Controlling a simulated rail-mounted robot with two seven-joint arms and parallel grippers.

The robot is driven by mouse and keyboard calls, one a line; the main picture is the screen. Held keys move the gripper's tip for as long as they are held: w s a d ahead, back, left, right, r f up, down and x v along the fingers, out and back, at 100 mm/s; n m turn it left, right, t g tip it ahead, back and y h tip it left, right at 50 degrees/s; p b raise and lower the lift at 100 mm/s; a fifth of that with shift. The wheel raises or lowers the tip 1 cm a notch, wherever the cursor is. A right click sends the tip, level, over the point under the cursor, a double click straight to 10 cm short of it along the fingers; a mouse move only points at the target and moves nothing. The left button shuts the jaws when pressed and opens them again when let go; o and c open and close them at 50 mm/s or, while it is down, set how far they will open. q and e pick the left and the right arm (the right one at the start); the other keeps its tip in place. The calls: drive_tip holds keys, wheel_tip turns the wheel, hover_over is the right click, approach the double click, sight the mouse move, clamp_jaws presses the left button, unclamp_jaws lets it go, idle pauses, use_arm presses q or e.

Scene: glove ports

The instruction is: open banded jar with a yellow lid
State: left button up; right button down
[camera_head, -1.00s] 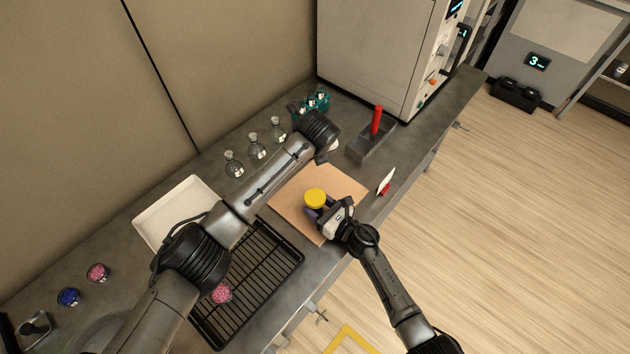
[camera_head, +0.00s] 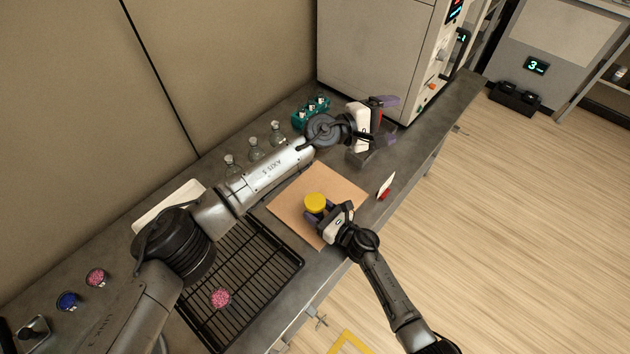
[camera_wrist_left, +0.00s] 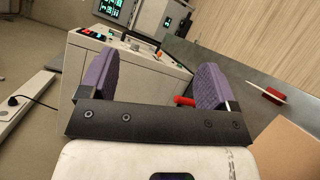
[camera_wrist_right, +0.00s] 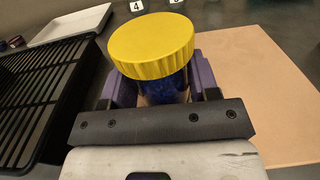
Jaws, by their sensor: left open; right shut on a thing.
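The jar with the yellow lid (camera_head: 316,203) is upright on the tan mat (camera_head: 290,203). Its ribbed lid (camera_wrist_right: 151,46) is on, and its dark blue body (camera_wrist_right: 165,88) shows below it in the right wrist view; I cannot make out a band. My right gripper (camera_head: 318,216) is shut on the jar's body, under the lid. My left gripper (camera_head: 386,120) is open beside the red upright handle (camera_head: 377,117), which stands in a grey holder (camera_head: 357,157). In the left wrist view the red handle (camera_wrist_left: 185,101) shows between the purple fingers, partly hidden by the gripper.
A white and red item (camera_head: 386,186) lies right of the mat. Stoppered flasks (camera_head: 254,148) and a teal rack (camera_head: 311,112) stand at the back. A large cabinet (camera_head: 372,45) rises behind the holder.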

use_arm(q)
drive_tip(key=s+f+m+g+y, duration=0.3)
drive_tip(key=f+m+g, duration=0.1)
drive_tip(key=f+m, duration=0.1)
drive_tip(key=m+g+y, duration=0.2)
drive_tip(key=m+y, duration=0.5)
drive_tip(key=y, duration=0.6)
hover_over(315, 201)
drive_tip(key=f, duration=1)
drive_tip(key=shift+d+f, duration=0.2)
drive_tip(key=shift+a+f, duration=0.15)
drive_tip(key=shift+f, duration=3.8)
drive_tip(key=shift+c, duration=0.5)
